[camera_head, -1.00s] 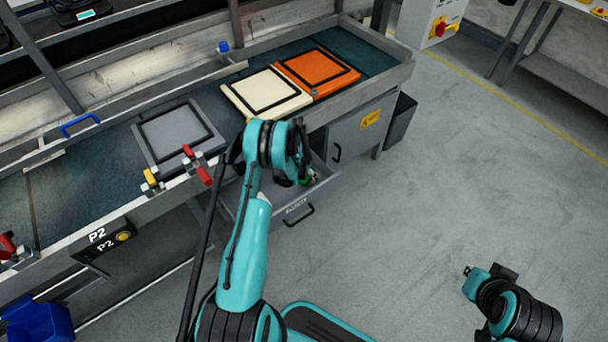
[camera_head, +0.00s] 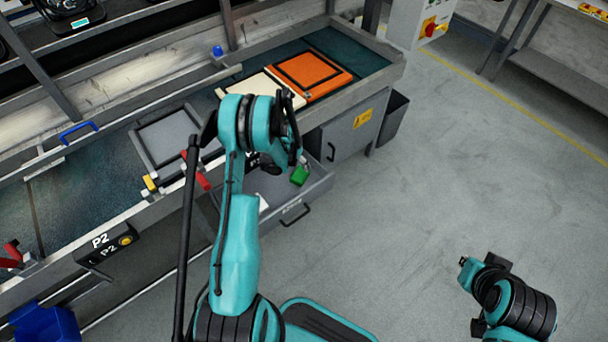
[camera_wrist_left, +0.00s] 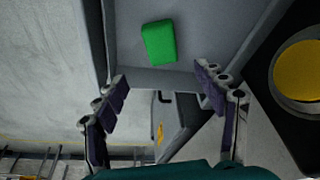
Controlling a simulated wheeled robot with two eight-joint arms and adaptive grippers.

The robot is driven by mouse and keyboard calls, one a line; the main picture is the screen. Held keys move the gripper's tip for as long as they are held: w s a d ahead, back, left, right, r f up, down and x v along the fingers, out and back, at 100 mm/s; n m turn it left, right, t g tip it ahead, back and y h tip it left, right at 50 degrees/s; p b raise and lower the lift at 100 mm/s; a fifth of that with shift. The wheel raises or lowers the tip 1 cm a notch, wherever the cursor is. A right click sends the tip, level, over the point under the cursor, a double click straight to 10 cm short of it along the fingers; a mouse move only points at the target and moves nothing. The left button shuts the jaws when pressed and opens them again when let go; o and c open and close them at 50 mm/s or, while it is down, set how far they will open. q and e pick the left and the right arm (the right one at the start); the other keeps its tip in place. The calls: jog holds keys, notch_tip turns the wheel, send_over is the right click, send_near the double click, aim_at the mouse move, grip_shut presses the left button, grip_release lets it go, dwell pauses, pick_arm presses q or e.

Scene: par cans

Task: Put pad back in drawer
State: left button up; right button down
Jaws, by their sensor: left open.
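The green pad (camera_head: 299,175) lies inside the open grey drawer (camera_head: 318,188), near its right end. In the left wrist view the pad (camera_wrist_left: 158,42) rests on the drawer's grey floor, close to a side wall and beyond my fingertips. My left gripper (camera_wrist_left: 163,78) is open and empty, with its fingers spread above the drawer and apart from the pad. In the head view my own left arm hides most of this gripper and part of the drawer. My right gripper (camera_head: 467,269) is at the lower right, far from the drawer; its jaws are too small to read.
Above the drawer, the workbench holds an orange case (camera_head: 312,72), a cream case (camera_head: 262,88) and a grey framed panel (camera_head: 166,137) with red-handled clamps (camera_head: 201,180). A closed cabinet (camera_head: 348,135) and dark bin (camera_head: 393,121) stand right of the drawer. The right floor is clear.

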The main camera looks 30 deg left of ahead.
pick_arm(q)
jog(key=s+d+r+t, duration=0.1)
jog(key=s+d+r, duration=0.25)
jog(key=r, duration=0.45)
jog(key=s+d+r, duration=0.2)
jog(key=d+r, duration=0.3)
jog(key=r, duration=0.4)
jog(key=s+d+r+t, duration=0.15)
jog(key=d+r, duration=0.25)
jog(key=r, duration=0.4)
jog(key=s+d+r, duration=0.3)
jog(key=s+d, duration=0.1)
jog(key=s, duration=0.5)
jog(key=s+d+r+t, duration=0.1)
jog(key=s+d+r, duration=0.2)
jog(key=s, duration=0.6)
jog(key=shift+s+d, duration=0.25)
jog(key=shift+d, duration=0.8)
jog(key=shift+a, duration=0.1)
